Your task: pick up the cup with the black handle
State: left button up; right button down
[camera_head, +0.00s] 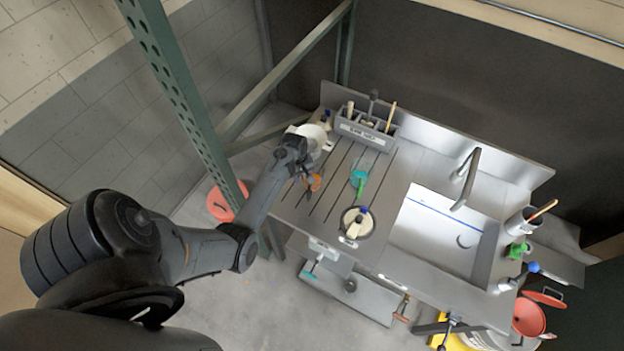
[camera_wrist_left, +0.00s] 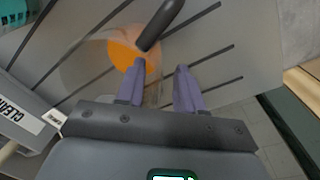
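The cup with the black handle is see-through with orange in it; the orange (camera_head: 315,182) shows in the head view on the grooved drainboard. In the wrist view the orange cup (camera_wrist_left: 122,55) is at upper left of the fingers, and its black handle (camera_wrist_left: 160,25) slants up and right. My left gripper (camera_head: 308,186) is right at the cup in the head view. In the wrist view its two fingers (camera_wrist_left: 160,68) are apart, with nothing clearly clamped between them. The left fingertip overlaps the orange; contact cannot be told. My right gripper is not in view.
A teal cup with a green handle (camera_head: 361,179) stands to the right. A grey labelled caddy (camera_head: 365,133) stands behind. A round container (camera_head: 357,222) sits near the front, left of the sink (camera_head: 440,238). A green post (camera_head: 185,85) rises beside my left arm.

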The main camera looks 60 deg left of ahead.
pick_arm(q)
jog(key=shift+f, duration=1.1)
jog(key=shift+w, duration=0.1)
jog(key=shift+c, duration=0.3)
grip_shut()
jog(key=shift+r, duration=0.2)
